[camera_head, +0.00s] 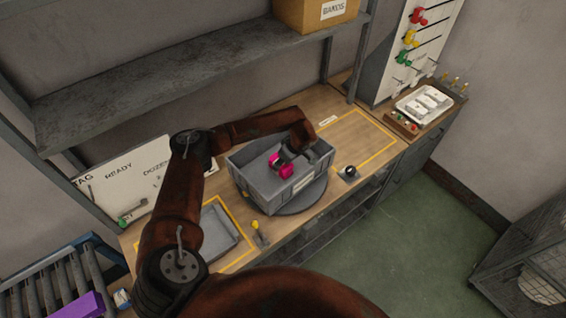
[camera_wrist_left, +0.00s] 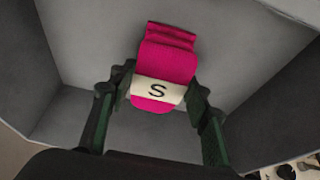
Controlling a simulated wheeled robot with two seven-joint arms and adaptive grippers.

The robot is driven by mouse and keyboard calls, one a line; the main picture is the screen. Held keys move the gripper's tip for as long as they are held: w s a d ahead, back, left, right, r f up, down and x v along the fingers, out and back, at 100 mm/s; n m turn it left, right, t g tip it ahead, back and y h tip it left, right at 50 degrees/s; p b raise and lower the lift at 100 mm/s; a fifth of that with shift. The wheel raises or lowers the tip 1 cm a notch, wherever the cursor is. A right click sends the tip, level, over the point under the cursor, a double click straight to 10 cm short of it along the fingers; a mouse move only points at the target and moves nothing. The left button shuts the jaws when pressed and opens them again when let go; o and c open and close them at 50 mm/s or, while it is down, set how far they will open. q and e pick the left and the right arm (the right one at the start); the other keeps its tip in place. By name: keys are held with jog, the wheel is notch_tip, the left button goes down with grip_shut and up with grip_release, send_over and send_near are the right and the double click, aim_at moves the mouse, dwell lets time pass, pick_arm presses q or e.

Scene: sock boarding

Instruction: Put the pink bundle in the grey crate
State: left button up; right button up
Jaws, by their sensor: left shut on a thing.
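The pink bundle (camera_head: 279,166) has a cream band marked "S", which shows in the left wrist view (camera_wrist_left: 165,60). My left gripper (camera_head: 287,158) is shut on it, with one finger at each side of the band. In the left wrist view the gripper (camera_wrist_left: 158,95) points into the grey crate, whose inner walls (camera_wrist_left: 85,40) surround the bundle. The grey crate (camera_head: 258,189) stands on a round dark turntable on the bench. The bundle is inside the crate's opening; I cannot tell whether it touches the floor. My right gripper is not in view.
A grey tray (camera_head: 219,232) lies in a yellow outline left of the crate. A small dark item (camera_head: 349,172) stands right of it. The yellow-outlined area (camera_head: 352,137) at the right is clear. A shelf (camera_head: 190,72) hangs above the bench's back.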

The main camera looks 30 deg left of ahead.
pick_arm(q)
jog(key=o, duration=1.2)
jog(key=shift+r, duration=0.35)
jog(key=v, duration=1.1)
jog(key=shift+s+d+r, duration=0.1)
jog(key=shift+d+r, duration=0.1)
jog(key=shift+r, duration=0.05)
